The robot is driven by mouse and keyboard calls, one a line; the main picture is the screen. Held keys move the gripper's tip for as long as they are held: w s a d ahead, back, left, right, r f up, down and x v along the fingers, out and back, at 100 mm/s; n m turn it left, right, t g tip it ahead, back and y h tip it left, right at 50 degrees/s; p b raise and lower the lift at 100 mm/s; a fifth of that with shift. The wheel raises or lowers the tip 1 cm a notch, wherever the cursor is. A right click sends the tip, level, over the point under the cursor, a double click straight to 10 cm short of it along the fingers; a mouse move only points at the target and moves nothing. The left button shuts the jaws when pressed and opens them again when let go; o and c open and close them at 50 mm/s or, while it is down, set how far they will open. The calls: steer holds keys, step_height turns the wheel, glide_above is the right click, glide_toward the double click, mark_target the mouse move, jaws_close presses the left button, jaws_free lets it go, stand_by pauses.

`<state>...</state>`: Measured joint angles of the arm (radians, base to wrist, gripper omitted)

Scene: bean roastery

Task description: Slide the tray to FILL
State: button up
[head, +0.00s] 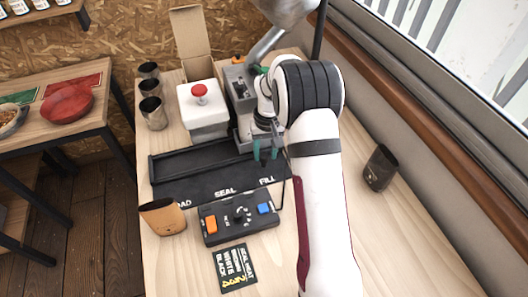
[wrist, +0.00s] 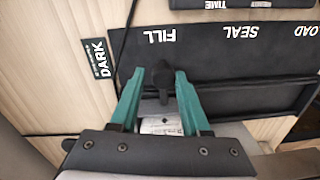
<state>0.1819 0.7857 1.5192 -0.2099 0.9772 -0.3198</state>
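The black slide track (head: 222,187) lies on the bench with white words along its front edge: the partly hidden LOAD at left, SEAL in the middle, FILL at right. My gripper (head: 266,150) is over the track's right end, near FILL. In the wrist view my gripper (wrist: 160,74) has its two teal fingers apart, on either side of a small black knob (wrist: 162,76). Gaps seem to show beside the knob. A pale surface with a printed label (wrist: 160,126) shows between the fingers, and I cannot tell if it is the tray. The tray is not clearly seen.
A control box (head: 240,217) with orange and blue buttons stands in front of the track. A white box with a red button (head: 203,108) and a grey machine (head: 240,95) stand behind. The right bench is mostly clear.

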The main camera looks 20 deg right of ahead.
steer(key=o, duration=0.4)
steer(key=shift+d, duration=0.1)
steer(key=shift+r, duration=0.1)
step_height(320, 180, up, 16)
steer(key=shift+d+f, duration=0.2)
steer(key=shift+d, duration=0.1)
steer(key=s+a+r+m, duration=0.1)
steer(key=s+a+r, duration=0.15)
steer(key=s, duration=0.35)
steer(key=s+a+r, duration=0.2)
steer(key=s+a, duration=0.2)
steer(key=s, duration=0.2)
steer(key=s+a+f+m, duration=0.1)
steer(key=s+a+f, duration=0.1)
steer(key=s, duration=0.8)
steer(key=s+a+f+m+y, duration=0.1)
steer(key=s+a+f, duration=0.1)
steer(key=s, duration=0.8)
steer(key=shift+s+a+f+m, duration=0.3)
steer(key=shift+s+a+m, duration=0.1)
steer(key=shift+a, duration=0.25)
